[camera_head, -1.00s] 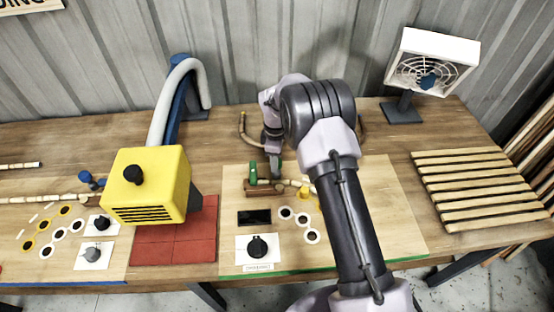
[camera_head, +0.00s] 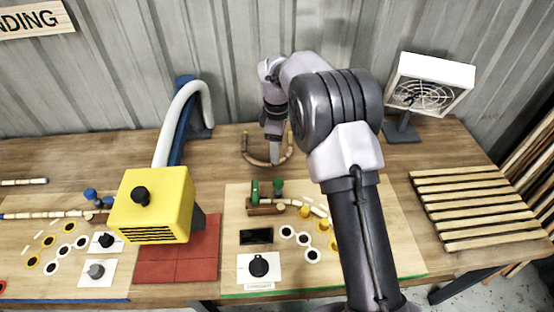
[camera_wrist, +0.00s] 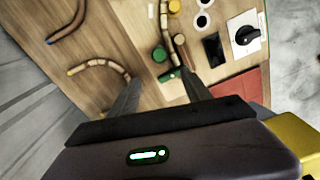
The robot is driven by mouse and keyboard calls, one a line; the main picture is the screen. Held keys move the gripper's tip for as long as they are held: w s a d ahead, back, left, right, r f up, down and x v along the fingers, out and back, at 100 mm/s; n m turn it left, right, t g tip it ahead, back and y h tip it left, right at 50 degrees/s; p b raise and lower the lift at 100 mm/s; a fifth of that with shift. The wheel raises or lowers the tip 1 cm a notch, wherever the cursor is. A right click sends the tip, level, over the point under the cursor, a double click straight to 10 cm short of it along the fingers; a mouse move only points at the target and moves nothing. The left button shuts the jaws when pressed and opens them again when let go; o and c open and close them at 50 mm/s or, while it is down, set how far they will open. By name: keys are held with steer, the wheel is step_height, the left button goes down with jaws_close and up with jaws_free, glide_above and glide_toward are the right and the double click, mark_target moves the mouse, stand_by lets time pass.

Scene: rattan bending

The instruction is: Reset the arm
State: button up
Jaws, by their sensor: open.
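My gripper (camera_head: 275,160) is raised over the back of the table, pointing down in the head view. In the wrist view its two fingers (camera_wrist: 160,95) are spread with nothing between them. Beyond and partly behind it, a U-shaped bent rattan piece (camera_head: 249,158) lies near the wall; curved rattan (camera_wrist: 105,65) also shows in the wrist view. A wooden fixture with green clamps (camera_head: 266,206) stands in front of the gripper on the pale board, with a rattan stick (camera_head: 316,208) reaching right from it. The gripper is clear of the fixture.
A yellow heater box (camera_head: 150,205) on a curved post stands left, above red tiles (camera_head: 185,262). A white fan (camera_head: 430,85) stands at the back right, beside a slatted wooden rack (camera_head: 475,205). The table between post and gripper is mostly clear.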

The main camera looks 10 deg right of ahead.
steer(key=shift+r, duration=0.65)
steer(key=s+d+r+m+t+y+b, duration=0.1)
steer(key=s+r+m+b, duration=0.35)
steer(key=s, duration=0.25)
steer(key=s+d+r+m+t+b, duration=0.1)
steer(key=s+r+m+t+b, duration=0.1)
steer(key=s+r+m+b, duration=0.45)
steer(key=s+f+m+t+b, duration=0.1)
steer(key=s+f+m, duration=0.3)
steer(key=s, duration=0.6)
steer(key=s+d+f+m+t+y+b, duration=0.1)
steer(key=s+f+m+b, duration=0.2)
steer(key=s, duration=0.8)
steer(key=shift+s+f+m+t+b, duration=0.2)
steer(key=shift+f+m+t+b, duration=0.3)
steer(key=shift+f, duration=0.4)
